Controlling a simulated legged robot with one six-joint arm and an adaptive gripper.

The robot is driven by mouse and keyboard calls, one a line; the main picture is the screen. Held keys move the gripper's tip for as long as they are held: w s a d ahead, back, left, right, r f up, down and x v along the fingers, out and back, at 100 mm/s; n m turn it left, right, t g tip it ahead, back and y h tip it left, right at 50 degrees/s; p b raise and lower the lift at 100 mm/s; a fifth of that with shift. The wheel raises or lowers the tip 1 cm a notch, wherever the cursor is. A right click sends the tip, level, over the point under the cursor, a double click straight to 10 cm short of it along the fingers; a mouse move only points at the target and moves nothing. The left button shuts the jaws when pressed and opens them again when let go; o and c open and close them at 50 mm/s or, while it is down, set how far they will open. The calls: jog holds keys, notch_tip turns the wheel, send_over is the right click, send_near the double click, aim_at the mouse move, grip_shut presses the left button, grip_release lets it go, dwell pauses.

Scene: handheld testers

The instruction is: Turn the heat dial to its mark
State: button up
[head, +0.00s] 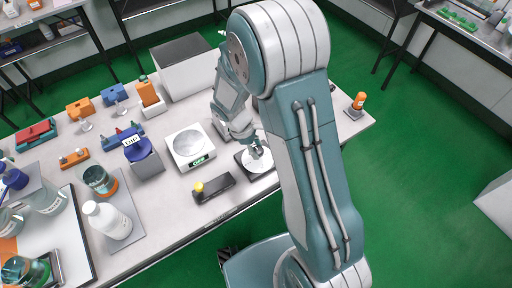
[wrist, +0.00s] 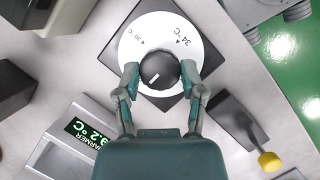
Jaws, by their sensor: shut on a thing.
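The heat dial is a round black knob (wrist: 160,71) with a short white line, on a white disc (wrist: 139,42) over a dark square base. The disc carries a "34 °C" label with a small black triangle, and a second smaller label with a triangle to its left. The white line lies diagonally; which end points is unclear. My gripper (wrist: 160,76) has one finger on each side of the knob, closed on it. In the head view my gripper (head: 256,152) is over the dial base (head: 262,171), mostly covering the knob.
The white warmer (head: 188,147) stands left of the dial; its green display (wrist: 82,131) ends in "9.2 °C" in the wrist view. A black device with a yellow knob (head: 198,187) sits close by. A white box (head: 182,72) stands behind; an orange-capped bottle (head: 357,101) is right.

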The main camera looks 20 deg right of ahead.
jog(key=o, duration=1.1)
jog(key=shift+o, duration=0.2)
jog(key=v, duration=1.2)
jog(key=shift+f, duration=0.1)
jog(key=s+d+r+m+t+y, duration=0.2)
jog(key=s+r+m+t, duration=0.2)
jog(key=s+r+m, duration=0.2)
jog(key=s+d+r+m+t+y, duration=0.2)
jog(key=s+r+m, duration=0.4)
jog(key=s+r, duration=0.4)
jog(key=shift+s+d+r+t, duration=0.3)
jog(key=shift+s+r+t, duration=0.1)
jog(key=shift+s+t, duration=0.5)
